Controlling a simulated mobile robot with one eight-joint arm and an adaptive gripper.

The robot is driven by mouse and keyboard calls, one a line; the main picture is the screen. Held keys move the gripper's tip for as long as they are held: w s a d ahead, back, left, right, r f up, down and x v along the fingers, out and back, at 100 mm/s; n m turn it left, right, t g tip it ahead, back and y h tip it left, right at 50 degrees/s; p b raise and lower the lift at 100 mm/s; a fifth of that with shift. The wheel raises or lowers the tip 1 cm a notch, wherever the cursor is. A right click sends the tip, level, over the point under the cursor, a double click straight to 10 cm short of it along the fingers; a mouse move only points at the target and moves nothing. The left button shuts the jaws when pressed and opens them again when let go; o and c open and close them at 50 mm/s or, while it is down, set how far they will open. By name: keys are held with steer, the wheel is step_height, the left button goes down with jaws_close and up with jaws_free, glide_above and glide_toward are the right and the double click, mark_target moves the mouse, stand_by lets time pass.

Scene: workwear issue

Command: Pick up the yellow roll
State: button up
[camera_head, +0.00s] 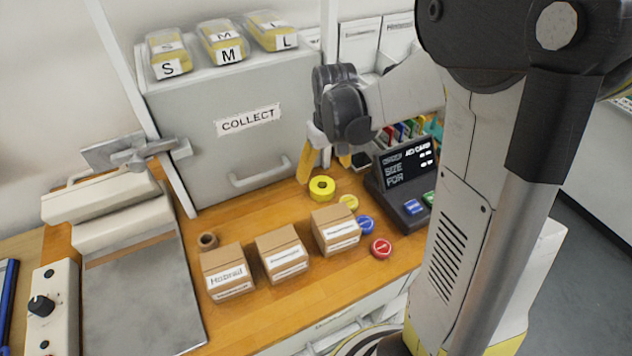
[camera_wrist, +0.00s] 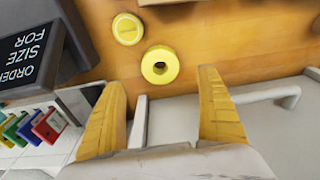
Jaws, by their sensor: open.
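The yellow roll (camera_head: 322,188) stands on the wooden counter, in front of the grey COLLECT cabinet. It is a short ring with a dark hole in its middle. In the wrist view the yellow roll (camera_wrist: 160,65) lies beyond my fingertips, between their lines and a little left of centre. My gripper (camera_head: 325,162) hangs above the counter close behind the roll, its yellow fingers pointing down. In the wrist view my gripper (camera_wrist: 163,85) is open, with nothing between its fingers. One finger is partly hidden in the head view.
A yellow disc (camera_head: 348,202), a blue disc (camera_head: 365,225) and a red disc (camera_head: 381,249) lie near the roll. Three cardboard boxes (camera_head: 283,255) stand in front. The order terminal (camera_head: 405,175) is to the right, the COLLECT cabinet (camera_head: 215,155) behind left.

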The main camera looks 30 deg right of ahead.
mark_target(322, 186)
steer(key=f+b, duration=0.1)
steer(key=f, duration=0.1)
steer(key=f+b, duration=0.1)
steer(key=f, duration=0.1)
steer(key=f+b, duration=0.1)
steer(key=f, duration=0.2)
steer(key=shift+w+f, duration=0.1)
steer(key=shift+w, duration=0.25)
steer(key=shift+c, duration=0.8)
steer(key=c, duration=1.1)
